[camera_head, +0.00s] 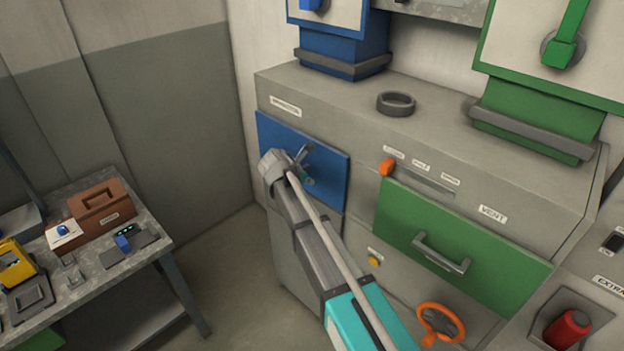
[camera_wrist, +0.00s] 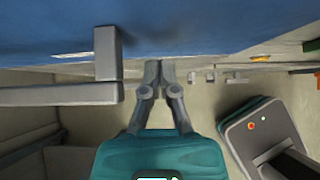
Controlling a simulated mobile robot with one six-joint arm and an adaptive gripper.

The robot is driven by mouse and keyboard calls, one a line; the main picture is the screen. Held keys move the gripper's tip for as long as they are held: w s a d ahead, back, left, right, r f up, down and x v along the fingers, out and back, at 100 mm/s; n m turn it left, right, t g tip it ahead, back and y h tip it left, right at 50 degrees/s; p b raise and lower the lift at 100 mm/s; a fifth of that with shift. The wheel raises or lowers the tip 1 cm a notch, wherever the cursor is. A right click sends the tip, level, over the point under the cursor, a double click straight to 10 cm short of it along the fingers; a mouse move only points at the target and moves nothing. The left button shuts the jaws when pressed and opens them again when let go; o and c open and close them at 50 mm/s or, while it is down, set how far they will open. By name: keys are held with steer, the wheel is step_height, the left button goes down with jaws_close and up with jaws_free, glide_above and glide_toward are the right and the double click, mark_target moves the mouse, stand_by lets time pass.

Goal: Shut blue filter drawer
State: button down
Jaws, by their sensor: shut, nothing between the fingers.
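The blue filter drawer (camera_head: 332,171) is at the upper left of the grey cabinet, and its blue front looks close to flush with the cabinet face. My gripper (camera_head: 306,180) is in front of this drawer, and my arm hides part of its front. In the wrist view the blue front (camera_wrist: 215,28) fills the top. Its grey handle (camera_wrist: 108,55) stands out left of my fingers. My gripper (camera_wrist: 151,66) is shut and empty, its fingertips at or very near the blue front; I cannot tell whether they touch.
A green vent drawer (camera_head: 480,246) with a bar handle is to the right, above an orange valve wheel (camera_head: 440,322). A grey ring (camera_head: 396,103) lies on the cabinet top. A workbench (camera_head: 70,262) with a brown toolbox (camera_head: 102,208) stands left, with open floor between.

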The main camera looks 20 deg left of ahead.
steer(key=s+f+p+v, duration=0.1)
steer(key=p+v, duration=0.6)
steer(key=v, duration=0.4)
steer(key=shift+s+a, duration=0.2)
steer(key=shift+a, duration=0.1)
steer(key=shift+s+r, duration=0.1)
stand_by(0.3)
